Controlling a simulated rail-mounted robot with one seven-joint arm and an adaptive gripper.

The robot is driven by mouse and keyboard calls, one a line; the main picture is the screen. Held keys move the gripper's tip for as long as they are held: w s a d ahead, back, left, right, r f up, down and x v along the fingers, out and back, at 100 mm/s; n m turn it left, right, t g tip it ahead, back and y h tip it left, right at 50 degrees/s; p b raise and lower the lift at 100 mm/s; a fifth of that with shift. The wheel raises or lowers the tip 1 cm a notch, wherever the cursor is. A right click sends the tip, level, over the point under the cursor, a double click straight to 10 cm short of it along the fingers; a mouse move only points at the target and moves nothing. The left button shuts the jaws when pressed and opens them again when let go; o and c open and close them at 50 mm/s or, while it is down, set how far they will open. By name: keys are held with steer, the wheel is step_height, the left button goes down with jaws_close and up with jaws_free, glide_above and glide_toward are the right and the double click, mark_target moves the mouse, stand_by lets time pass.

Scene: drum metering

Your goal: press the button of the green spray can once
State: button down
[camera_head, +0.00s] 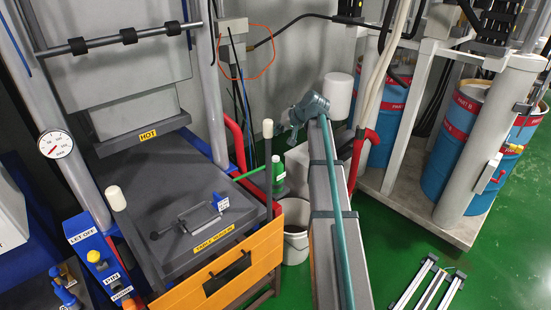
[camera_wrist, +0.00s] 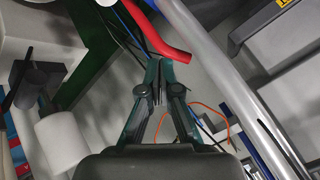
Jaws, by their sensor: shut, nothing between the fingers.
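The green spray can (camera_head: 279,176) stands upright in the head view, beside the far right corner of the grey table. A thin green tube runs left from near its top. Its button is too small to make out. I cannot pick out the can in the wrist view.
A red pipe (camera_head: 236,147) and a white-topped post (camera_head: 267,130) stand close left of the can. The red pipe also shows near my fingers in the wrist view (camera_wrist: 165,42). A white bucket (camera_head: 296,244) is below. Blue drums (camera_head: 451,140) stand at right.

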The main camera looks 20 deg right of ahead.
mark_target(277, 157)
steer(key=shift+f+b, duration=1.95)
steer(key=shift+f, duration=2.3)
steer(key=shift+f, duration=0.1)
steer(key=shift+f+b, duration=0.3)
steer(key=shift+f, duration=0.05)
steer(key=shift+f, duration=0.45)
steer(key=shift+r, duration=0.9)
steer(key=shift+r, duration=0.1)
steer(key=shift+r+p, duration=1.25)
steer(key=shift+r, duration=1.15)
